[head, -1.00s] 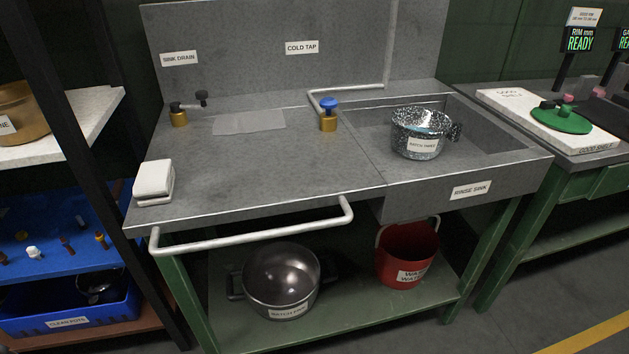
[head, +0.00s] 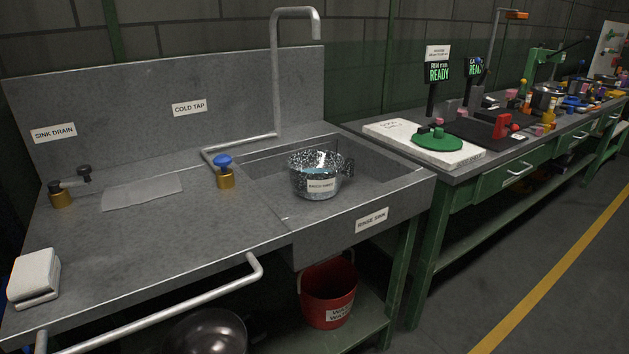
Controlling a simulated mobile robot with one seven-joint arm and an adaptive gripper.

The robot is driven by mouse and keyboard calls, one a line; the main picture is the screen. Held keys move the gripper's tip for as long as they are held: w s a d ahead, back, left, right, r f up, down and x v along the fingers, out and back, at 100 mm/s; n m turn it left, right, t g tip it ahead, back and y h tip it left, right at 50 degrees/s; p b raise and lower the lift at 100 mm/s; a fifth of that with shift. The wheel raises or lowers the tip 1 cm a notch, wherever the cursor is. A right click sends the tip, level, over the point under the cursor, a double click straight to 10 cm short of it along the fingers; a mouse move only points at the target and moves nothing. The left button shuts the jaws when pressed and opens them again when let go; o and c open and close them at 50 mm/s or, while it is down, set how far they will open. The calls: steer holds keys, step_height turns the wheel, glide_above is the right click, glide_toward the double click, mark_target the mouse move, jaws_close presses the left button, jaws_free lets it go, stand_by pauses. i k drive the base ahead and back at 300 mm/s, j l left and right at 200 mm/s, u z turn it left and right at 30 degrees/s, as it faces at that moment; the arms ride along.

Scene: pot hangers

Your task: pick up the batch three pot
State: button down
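A dark speckled enamel pot (head: 314,172) sits upright in the rinse sink at the right end of the grey bench. It has a white label on its front, which seems to read batch three, and a dark handle on its right side. Its rim is open to the top. The rinse sink (head: 390,202) is a shallow basin with a labelled front. My gripper is not in view.
A tap pipe (head: 277,75) rises behind the sink, and a blue-knobbed valve (head: 224,172) stands left of the pot. A rail (head: 170,308) runs along the bench front. A red bucket (head: 328,292) and a metal pot (head: 207,332) are below. Floor is clear at right.

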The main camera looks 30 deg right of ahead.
mark_target(316, 174)
steer(key=z, duration=1.35)
steer(key=i+j+z, duration=0.1)
steer(key=z, duration=0.3)
steer(key=j+z, duration=0.15)
steer(key=z, duration=0.3)
steer(key=i+j, duration=0.1)
steer(key=j, duration=0.25)
steer(key=i+j, duration=0.15)
steer(key=j, duration=0.25)
